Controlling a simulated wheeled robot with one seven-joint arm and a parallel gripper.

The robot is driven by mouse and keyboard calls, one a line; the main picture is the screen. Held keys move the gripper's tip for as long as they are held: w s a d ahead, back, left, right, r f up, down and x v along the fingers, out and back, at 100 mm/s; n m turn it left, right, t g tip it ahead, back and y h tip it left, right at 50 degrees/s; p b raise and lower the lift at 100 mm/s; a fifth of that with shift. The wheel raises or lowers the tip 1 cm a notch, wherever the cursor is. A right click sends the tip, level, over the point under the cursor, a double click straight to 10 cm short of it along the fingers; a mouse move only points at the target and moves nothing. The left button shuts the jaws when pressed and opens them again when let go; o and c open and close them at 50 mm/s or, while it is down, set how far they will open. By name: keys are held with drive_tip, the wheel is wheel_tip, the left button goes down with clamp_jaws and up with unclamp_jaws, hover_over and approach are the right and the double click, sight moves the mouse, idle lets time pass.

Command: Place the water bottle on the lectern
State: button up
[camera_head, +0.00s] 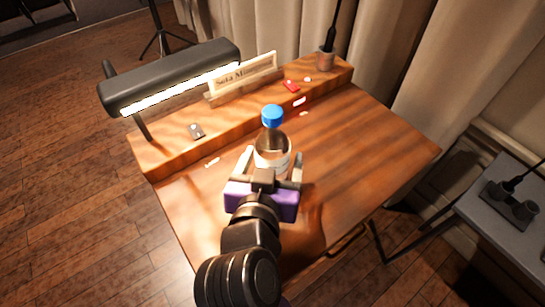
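The water bottle (272,142) is clear with a blue cap and stands upright in the picture, over the wooden lectern (375,150). My gripper (272,165), with a purple body, has one finger on each side of the bottle's lower part and looks shut on it. The bottle's base is hidden behind the gripper, so I cannot tell whether it touches the lectern's top.
A black lamp (170,75), a wooden name plate (243,77), a microphone in a holder (326,58) and small items are on the lectern's raised back ledge. The top's right side is clear. A grey side table (500,220) stands at right.

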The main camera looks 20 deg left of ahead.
drive_tip(key=shift+r, duration=0.1)
drive_tip(key=shift+s+r, duration=0.1)
drive_tip(key=shift+r, duration=0.05)
drive_tip(key=b+v, duration=0.1)
drive_tip(key=v, duration=1)
drive_tip(key=shift+s, duration=0.4)
drive_tip(key=shift+r, duration=0.1)
drive_tip(key=a+r+n+t+y, duration=0.1)
drive_tip(key=a+r+n+y, duration=0.3)
drive_tip(key=a+y, duration=0.15)
drive_tip(key=s+d+f+t, duration=0.1)
drive_tip(key=s+d+f, duration=0.3)
drive_tip(key=d, duration=0.5)
drive_tip(key=s+d+f+t, duration=0.1)
drive_tip(key=s+d+f, duration=0.1)
drive_tip(key=d+f, duration=0.6)
drive_tip(key=s+d+f+m+g+h, duration=0.1)
drive_tip(key=s+d+f+m+h, duration=0.1)
drive_tip(key=s+d, duration=0.3)
drive_tip(key=s+d+f+m+g+h+b, duration=0.1)
drive_tip(key=s+d+f+m+h, duration=0.2)
drive_tip(key=d, duration=0.8)
drive_tip(key=s+h, duration=0.2)
drive_tip(key=s, duration=0.1)
drive_tip(key=shift+s+d+f, duration=0.2)
drive_tip(key=shift+s+d, duration=0.05)
drive_tip(key=shift+d, duration=0.15)
